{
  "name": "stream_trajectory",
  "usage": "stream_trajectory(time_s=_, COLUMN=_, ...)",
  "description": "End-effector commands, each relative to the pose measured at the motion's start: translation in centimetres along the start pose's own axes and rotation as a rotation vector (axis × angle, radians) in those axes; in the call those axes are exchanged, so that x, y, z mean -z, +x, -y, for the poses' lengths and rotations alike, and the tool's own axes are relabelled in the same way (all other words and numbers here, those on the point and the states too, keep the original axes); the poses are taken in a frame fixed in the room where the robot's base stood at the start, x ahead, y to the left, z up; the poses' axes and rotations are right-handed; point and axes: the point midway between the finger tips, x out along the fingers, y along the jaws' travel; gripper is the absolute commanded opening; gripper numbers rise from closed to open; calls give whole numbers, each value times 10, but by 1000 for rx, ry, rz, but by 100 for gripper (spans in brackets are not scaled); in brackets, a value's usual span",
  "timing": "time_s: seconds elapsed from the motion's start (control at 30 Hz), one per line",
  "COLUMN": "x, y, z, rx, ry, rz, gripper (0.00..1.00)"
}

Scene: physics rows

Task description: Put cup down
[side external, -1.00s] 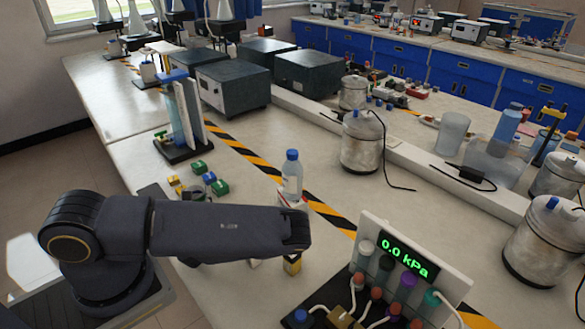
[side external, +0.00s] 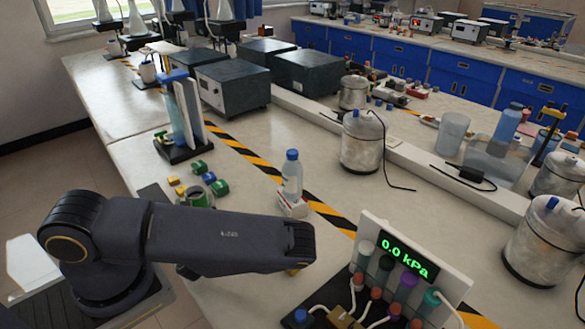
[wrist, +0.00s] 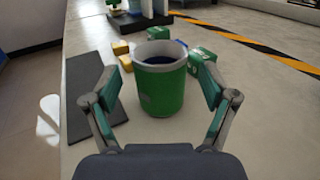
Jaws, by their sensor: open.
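A green cup (wrist: 160,88) with a white rim and dark inside stands upright on the bench in the wrist view, between the two fingers of my gripper (wrist: 160,98). The fingers are spread, with a visible gap to the cup on both sides. In the side view the cup (side external: 197,197) shows only its upper part behind my arm. The fingers are hidden behind the arm in that view.
Green blocks (side external: 219,187) and yellow blocks (side external: 175,181) lie just behind the cup. A dark flat pad (wrist: 90,98) lies to its left. The pressure panel (side external: 405,258) stands at the front right.

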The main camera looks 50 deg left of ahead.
Motion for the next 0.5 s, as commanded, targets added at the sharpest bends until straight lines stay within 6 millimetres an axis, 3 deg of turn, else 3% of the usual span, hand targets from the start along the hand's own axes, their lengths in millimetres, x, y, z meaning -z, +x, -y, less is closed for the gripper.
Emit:
stream_trajectory(time_s=0.1, x=0, y=-29, z=2, rx=5, ry=-1, rz=-2, gripper=84)
stream_trajectory(time_s=0.3, x=0, y=-67, z=1, rx=3, ry=-1, rz=-2, gripper=84)
stream_trajectory(time_s=0.5, x=0, y=-83, z=0, rx=1, ry=1, rz=1, gripper=84)
